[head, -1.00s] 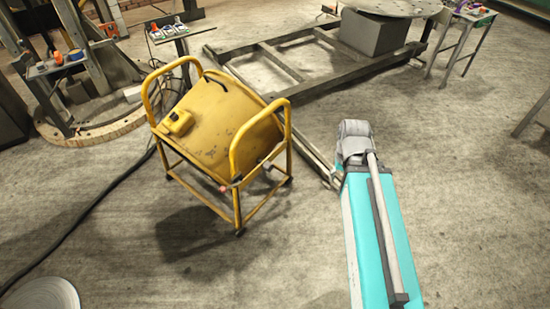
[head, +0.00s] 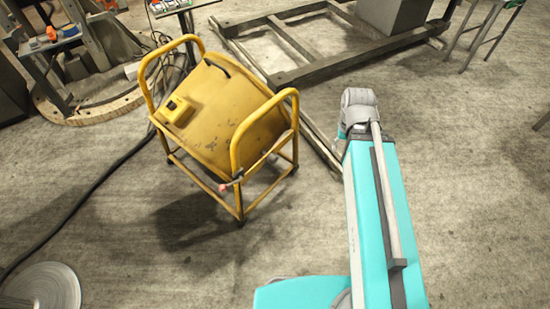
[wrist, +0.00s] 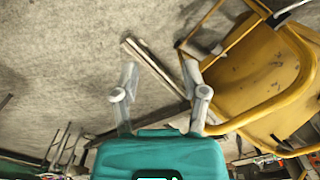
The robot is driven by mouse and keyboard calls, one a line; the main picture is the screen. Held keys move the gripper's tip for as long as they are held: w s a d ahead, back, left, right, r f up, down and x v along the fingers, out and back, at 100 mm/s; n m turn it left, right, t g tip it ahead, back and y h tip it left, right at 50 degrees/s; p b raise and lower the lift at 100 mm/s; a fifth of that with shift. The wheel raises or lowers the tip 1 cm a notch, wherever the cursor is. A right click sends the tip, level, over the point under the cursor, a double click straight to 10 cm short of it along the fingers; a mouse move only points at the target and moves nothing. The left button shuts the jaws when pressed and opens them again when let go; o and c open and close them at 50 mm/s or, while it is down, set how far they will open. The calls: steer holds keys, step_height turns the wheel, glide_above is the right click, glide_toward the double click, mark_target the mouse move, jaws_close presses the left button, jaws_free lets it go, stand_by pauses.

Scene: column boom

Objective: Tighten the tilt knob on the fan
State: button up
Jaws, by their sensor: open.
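The fan (head: 215,100) is a scuffed yellow drum in a yellow tube frame, standing left of my arm in the head view. A small red-tipped knob (head: 226,187) sticks out low on its near side; it seems to be the tilt knob. In the wrist view the fan (wrist: 250,75) fills the right side, and I cannot make out the red tip there. My gripper (wrist: 160,68) is open and empty, its two grey fingers apart, with bare floor and a dark beam beyond them. The fan is to the right of the fingers. The head view does not show the fingers.
A dark metal floor frame (head: 300,72) lies behind the fan. A black cable (head: 95,188) runs along the floor to the left. A round ribbed disc (head: 45,290) lies at the lower left. The floor right of my arm is mostly clear.

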steer(key=o, duration=0.6)
steer(key=shift+a+f+b, duration=0.1)
steer(key=shift+f+b, duration=0.15)
steer(key=shift+b, duration=0.05)
steer(key=shift+w+a+f+b, duration=0.1)
steer(key=shift+w+f+b, duration=0.05)
steer(key=shift+f+b, duration=0.2)
steer(key=n+t+y+b, duration=0.8)
steer(key=n+y+b, duration=0.3)
steer(key=b, duration=4.1)
glide_toward(276, 161)
steer(key=s+d+r, duration=0.1)
steer(key=shift+s+d+r, duration=0.1)
steer(key=shift+d+r, duration=0.05)
steer(key=shift+r, duration=0.05)
steer(key=b+x, duration=0.5)
steer(key=x, duration=0.8)
steer(key=shift+w+a+f, duration=0.2)
steer(key=shift+w+a, duration=0.05)
